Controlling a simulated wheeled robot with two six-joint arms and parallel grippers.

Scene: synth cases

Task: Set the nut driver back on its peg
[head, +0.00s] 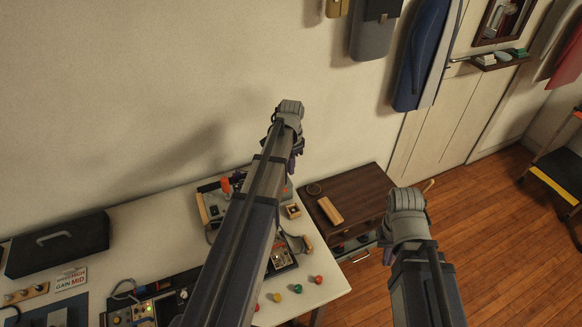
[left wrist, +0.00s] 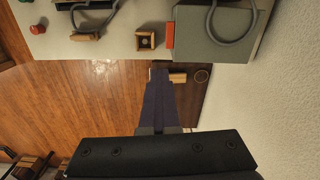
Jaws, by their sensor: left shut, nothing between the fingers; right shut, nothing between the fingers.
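I cannot make out a nut driver or its peg for certain in either view. My left gripper (head: 297,158) hangs from the wrist above the back of the table, partly hidden by its own arm. In the left wrist view its purple fingers (left wrist: 159,72) are shut and empty, seen over the brown cabinet top. A light wooden block (head: 330,210) lies on that top; it also shows beside the fingertips in the left wrist view (left wrist: 178,77). My right gripper (head: 387,256) is shut and empty, mostly hidden below its wrist at the right of the cabinet.
The white table (head: 160,240) holds a black case (head: 58,245), electronic boxes, a small wooden box with a hole (head: 293,211) and several coloured knobs. The brown cabinet (head: 352,192) stands at its right end. Wooden floor (head: 490,235) lies open at right.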

